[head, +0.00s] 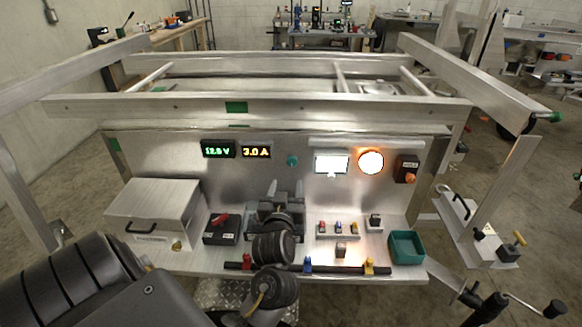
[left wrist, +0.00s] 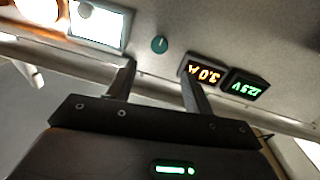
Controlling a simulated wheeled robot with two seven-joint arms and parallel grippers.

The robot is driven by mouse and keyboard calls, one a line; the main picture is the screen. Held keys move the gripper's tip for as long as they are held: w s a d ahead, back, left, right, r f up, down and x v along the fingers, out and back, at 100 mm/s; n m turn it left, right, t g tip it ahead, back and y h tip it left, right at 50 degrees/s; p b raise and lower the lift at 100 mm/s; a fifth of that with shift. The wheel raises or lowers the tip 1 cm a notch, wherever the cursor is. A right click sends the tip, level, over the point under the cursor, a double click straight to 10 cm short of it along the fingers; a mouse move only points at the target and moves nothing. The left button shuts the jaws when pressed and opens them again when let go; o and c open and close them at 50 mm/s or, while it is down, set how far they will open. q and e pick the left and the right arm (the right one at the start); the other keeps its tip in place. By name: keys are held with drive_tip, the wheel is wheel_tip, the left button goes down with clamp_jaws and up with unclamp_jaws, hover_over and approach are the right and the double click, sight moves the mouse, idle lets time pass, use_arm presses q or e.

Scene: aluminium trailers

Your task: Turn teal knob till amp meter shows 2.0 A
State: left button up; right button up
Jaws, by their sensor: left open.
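The teal knob (head: 292,161) is small and round, on the upright metal panel. The amp meter (head: 256,152) left of it shows 3.0 A in orange digits. My left gripper (head: 285,187) is in front of the panel, below the knob. In the left wrist view, which is upside down, the left gripper (left wrist: 157,68) is open and empty. The knob (left wrist: 159,44) lies beyond the gap between its fingertips, apart from them. The amp meter (left wrist: 203,74) shows near one finger there. My right gripper is in neither view.
A green voltage meter (head: 218,149) sits left of the amp meter. A white screen (head: 331,163) and a glowing round lamp (head: 371,162) are to the right. The shelf below holds a metal box (head: 153,207), small switches and a green tray (head: 406,247). A trailer rail (head: 330,107) runs above.

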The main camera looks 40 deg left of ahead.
sight(292, 163)
use_arm(q)
drive_tip(key=x, duration=1)
drive_tip(key=shift+w+p, duration=0.2)
drive_tip(key=shift+p, duration=0.2)
drive_tip(key=c, duration=1)
